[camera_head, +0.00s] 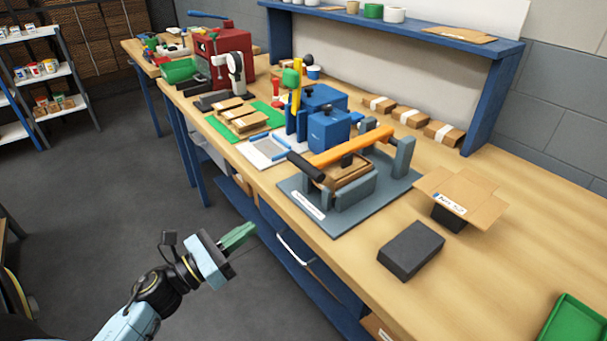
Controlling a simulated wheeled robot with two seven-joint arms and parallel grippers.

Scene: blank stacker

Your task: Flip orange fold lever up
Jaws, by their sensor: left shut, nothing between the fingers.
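The orange fold lever (352,146) belongs to a grey fixture (362,217) on the wooden bench. It lies low, close to level, across the fixture above a brown cardboard piece (350,188). Its black grip (306,167) points toward the bench's front edge. My left gripper (247,232), with green fingers, is shut and empty. It is over the floor in front of the bench, apart from the lever and to the lower left of the grip. My right gripper is not in view.
A blue press (328,131) with a yellow lever stands just behind the fixture. A dark block (411,250) and an unfolded carton (460,197) lie to its right. A green tray (574,322) is at lower right. The bench's front edge lies between my gripper and the fixture.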

